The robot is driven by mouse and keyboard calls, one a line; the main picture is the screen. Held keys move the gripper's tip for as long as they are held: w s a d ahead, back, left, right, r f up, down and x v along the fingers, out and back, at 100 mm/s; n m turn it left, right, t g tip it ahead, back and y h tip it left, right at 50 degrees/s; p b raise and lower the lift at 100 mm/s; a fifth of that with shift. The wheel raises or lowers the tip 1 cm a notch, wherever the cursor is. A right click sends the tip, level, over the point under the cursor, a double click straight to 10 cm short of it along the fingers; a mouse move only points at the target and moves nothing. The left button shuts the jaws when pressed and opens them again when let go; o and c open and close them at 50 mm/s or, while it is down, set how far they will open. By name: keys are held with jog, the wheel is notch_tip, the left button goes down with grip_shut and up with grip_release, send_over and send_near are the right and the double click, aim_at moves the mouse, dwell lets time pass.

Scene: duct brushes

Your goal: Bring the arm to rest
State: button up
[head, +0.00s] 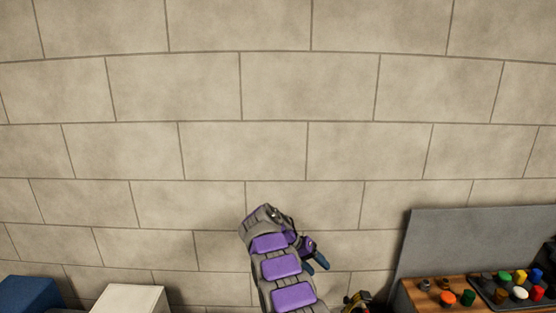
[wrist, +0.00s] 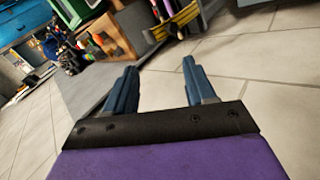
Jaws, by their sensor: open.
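My gripper shows in the wrist view (wrist: 157,80) with its two blue fingers apart and nothing between them. In the head view my purple and grey arm rises from the bottom edge, and the blue fingertips of my gripper (head: 316,265) point down to the right. The palm side of the gripper is hidden in the head view.
A white box (head: 130,299) and a blue box (head: 28,294) stand at lower left. Tiled floor (wrist: 245,60) is clear.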

jog(key=s+d+r+n+g+y+b, duration=0.1)
jog(key=s+d+r+y+b, duration=0.3)
jog(key=s, duration=0.7)
jog(key=s+d+r+n, duration=0.2)
jog(key=s+r, duration=0.4)
jog(key=s, duration=0.5)
jog(key=s+a+f+y+b, duration=0.1)
jog(key=s+f, duration=0.1)
jog(key=s, duration=0.9)
jog(key=s+a+f+y+b, duration=0.1)
jog(key=s+f, duration=0.2)
jog(key=s, duration=0.7)
jog(key=s+a+f+y+b, duration=0.1)
jog(key=s+a+f+y, duration=0.1)
jog(key=s, duration=0.9)
jog(key=shift+s+f+g, duration=0.3)
jog(key=shift+f, duration=0.2)
jog(key=shift+d, duration=0.1)
